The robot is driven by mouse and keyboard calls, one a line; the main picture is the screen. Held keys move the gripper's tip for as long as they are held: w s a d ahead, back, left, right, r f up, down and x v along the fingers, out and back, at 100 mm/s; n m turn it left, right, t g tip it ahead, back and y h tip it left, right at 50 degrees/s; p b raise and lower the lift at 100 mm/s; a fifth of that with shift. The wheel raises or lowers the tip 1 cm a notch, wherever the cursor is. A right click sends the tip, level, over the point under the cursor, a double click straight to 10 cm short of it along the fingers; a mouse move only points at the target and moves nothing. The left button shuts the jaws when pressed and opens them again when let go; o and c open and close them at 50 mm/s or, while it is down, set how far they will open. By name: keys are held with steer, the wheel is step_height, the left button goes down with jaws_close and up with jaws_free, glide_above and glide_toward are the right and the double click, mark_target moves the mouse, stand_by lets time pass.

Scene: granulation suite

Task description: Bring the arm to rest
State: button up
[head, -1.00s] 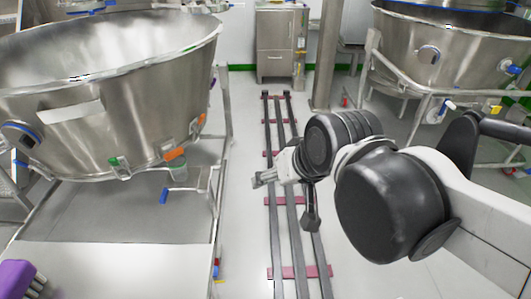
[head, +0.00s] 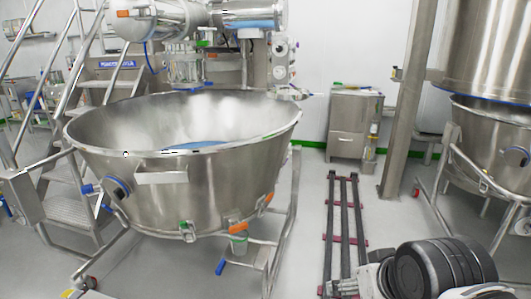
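My arm shows only at the lower right of the head view, with its black and white wrist joints cut off by the bottom edge. My gripper (head: 345,288) is a small grey shape at the bottom edge, in front of the near end of the floor rails. Its fingers are too small and too cropped to tell open from shut. I see nothing held in the part that shows.
A large steel bowl (head: 225,178) on a wheeled frame stands at left, with something blue inside. Dark rails (head: 345,215) run along the floor. A steel cabinet (head: 352,125) stands behind, a steel post (head: 405,110) beside it, and another steel vessel (head: 490,120) at right.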

step_height(320, 180, up, 13)
steer(key=p, duration=1.1)
